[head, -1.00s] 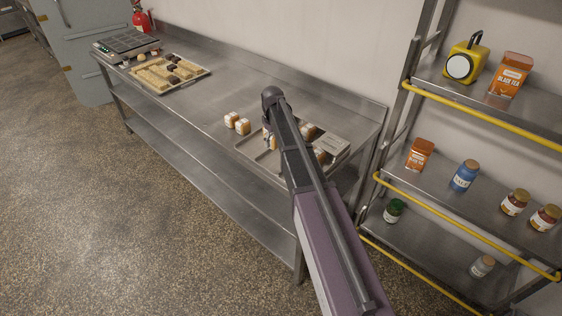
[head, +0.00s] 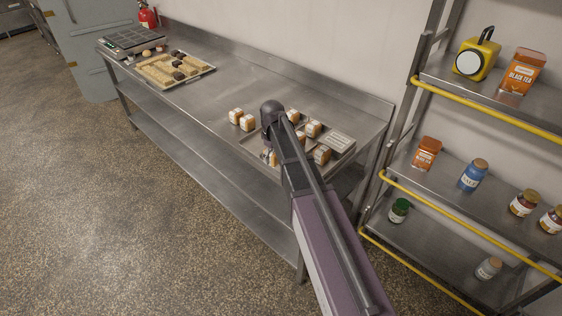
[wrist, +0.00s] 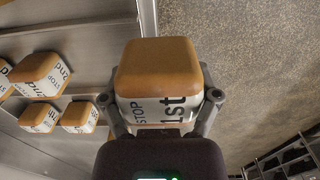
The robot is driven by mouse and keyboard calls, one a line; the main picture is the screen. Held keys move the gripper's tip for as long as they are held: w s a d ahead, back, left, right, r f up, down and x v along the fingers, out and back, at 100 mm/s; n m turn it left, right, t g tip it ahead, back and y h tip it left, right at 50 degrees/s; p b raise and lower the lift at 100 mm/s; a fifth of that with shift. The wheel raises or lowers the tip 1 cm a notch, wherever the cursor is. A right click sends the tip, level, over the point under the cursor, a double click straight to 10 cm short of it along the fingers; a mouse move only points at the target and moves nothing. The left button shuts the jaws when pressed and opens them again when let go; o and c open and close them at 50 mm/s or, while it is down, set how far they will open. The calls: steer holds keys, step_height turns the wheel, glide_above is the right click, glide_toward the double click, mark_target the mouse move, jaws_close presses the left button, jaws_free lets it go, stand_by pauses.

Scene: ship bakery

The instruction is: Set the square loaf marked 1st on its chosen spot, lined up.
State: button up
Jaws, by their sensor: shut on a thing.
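The square loaf marked 1st (wrist: 165,90) has a brown crust and a white printed wrapper. My gripper (wrist: 165,98) is shut on it, one finger at each side, in the wrist view. In the head view my arm hides most of the gripper; part of the held loaf (head: 268,156) shows left of the arm, near the tray's front side. Similar loaves, one (head: 313,129) and another (head: 321,155), stand on the metal tray (head: 342,143). Two more (head: 236,116) (head: 247,122) stand just left of it. The loaf's chosen spot cannot be made out.
The steel table (head: 205,107) is clear between the loaves and a pastry tray (head: 206,72). A scale-like device (head: 130,40) stands at its far end. A shelf rack with yellow rails (head: 470,105) stands close on the right, holding jars and tea boxes.

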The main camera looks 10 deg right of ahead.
steer(key=s+a+f+b, duration=0.1)
steer(key=s+a, duration=0.1)
steer(key=s, duration=0.4)
steer(key=shift+s+a+f, duration=0.15)
steer(key=shift+s+f, duration=0.1)
steer(key=shift+s, duration=0.1)
steer(key=shift+w, duration=0.1)
steer(key=w+d, duration=0.2)
steer(key=w, duration=0.2)
steer(key=w+d+f+b, duration=0.1)
steer(key=w, duration=0.4)
steer(key=w+d, duration=0.2)
steer(key=w, duration=0.2)
steer(key=shift+w+d+f, duration=0.2)
steer(key=shift+d, duration=0.15)
steer(key=shift+w+d+b, duration=0.2)
steer(key=shift+w+b, duration=0.1)
steer(key=shift+w, duration=0.25)
steer(key=shift+w+d+f+b, duration=0.1)
steer(key=shift+f+b, duration=0.2)
steer(key=shift+f, duration=0.1)
steer(key=shift+f+b, duration=1.45)
steer(key=shift+b, duration=0.05)
steer(key=shift+f, duration=0.1)
